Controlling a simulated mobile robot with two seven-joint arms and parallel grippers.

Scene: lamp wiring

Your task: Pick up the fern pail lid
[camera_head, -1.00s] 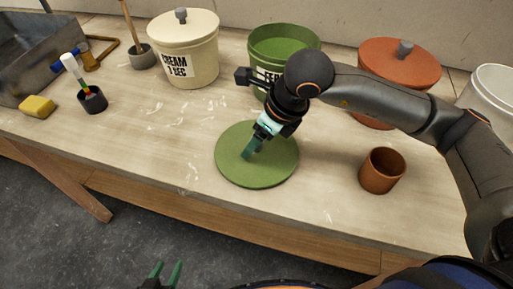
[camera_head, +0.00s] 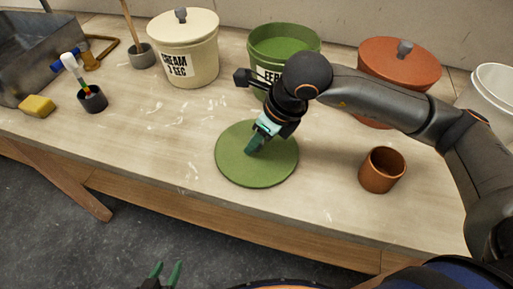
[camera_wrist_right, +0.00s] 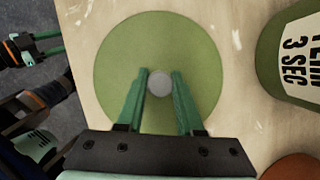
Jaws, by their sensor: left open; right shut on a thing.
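The fern pail lid (camera_head: 273,170) is a flat green disc lying on the bench in front of the green fern pail (camera_head: 262,42), which stands without a lid. In the right wrist view the lid (camera_wrist_right: 118,60) shows a small grey knob (camera_wrist_right: 159,83) at its centre. My right gripper (camera_head: 252,151) reaches down over the lid, its green fingers (camera_wrist_right: 159,80) on either side of the knob and shut on it. The lid appears to rest on the bench. My left gripper (camera_head: 167,268) is open and empty, low at the front, off the bench.
A cream pail (camera_head: 190,55) with its lid on and a terracotta pail (camera_head: 398,65) with its lid on flank the fern pail. A small brown pot (camera_head: 382,170) stands right of the lid. A yellow sponge (camera_head: 37,106) and a black cup (camera_head: 92,99) are at left.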

